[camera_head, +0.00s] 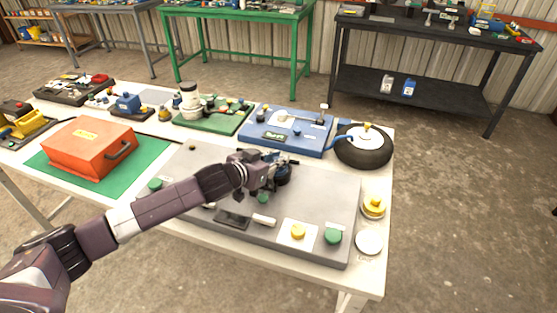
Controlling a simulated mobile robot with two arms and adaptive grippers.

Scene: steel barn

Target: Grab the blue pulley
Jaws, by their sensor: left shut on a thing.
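My left arm comes in from the left, and my left gripper (276,172) is over the grey board (325,218) on the white table. The gripper is shut on a small, dark bluish round thing (284,177), which looks like the blue pulley. The fingers partly cover it, and I cannot tell whether it still touches the board. My right gripper is not in view.
The grey board carries green knobs (333,236) and a yellow knob (298,231). Behind it are a blue board (290,138) and a black wheel (363,148). An orange box (88,148) stands at the left. A yellow part (373,204) sits near the right edge.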

